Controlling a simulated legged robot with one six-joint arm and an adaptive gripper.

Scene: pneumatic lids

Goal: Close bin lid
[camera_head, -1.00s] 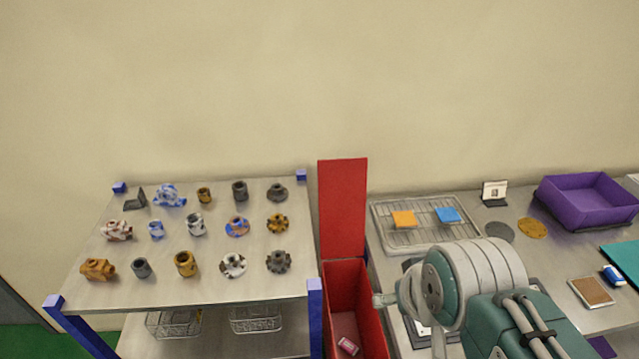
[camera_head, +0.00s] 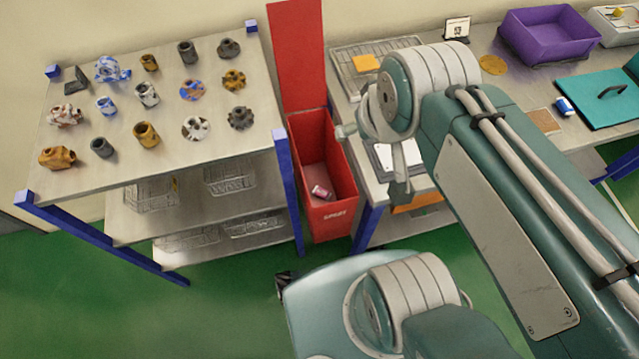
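The red bin (camera_head: 333,217) stands on the floor in the gap between the shelf and the table. Its red lid (camera_head: 297,60) is open and stands upright behind the bin's mouth. A small pink-and-white item lies inside the bin (camera_head: 320,192). My arm comes in from the lower right, and its large joint is just right of the bin, in front of the table. Pale arm parts show beside the bin's upper right side. I cannot make out any gripper fingers, and nothing visible of the arm clearly touches the lid.
A shelf (camera_head: 205,170) with several metal fittings stands left of the bin. On the right, a table holds a wire rack (camera_head: 345,60), a purple box (camera_head: 548,35) and a teal board (camera_head: 600,100). Green floor (camera_head: 220,290) is clear in front of the shelf.

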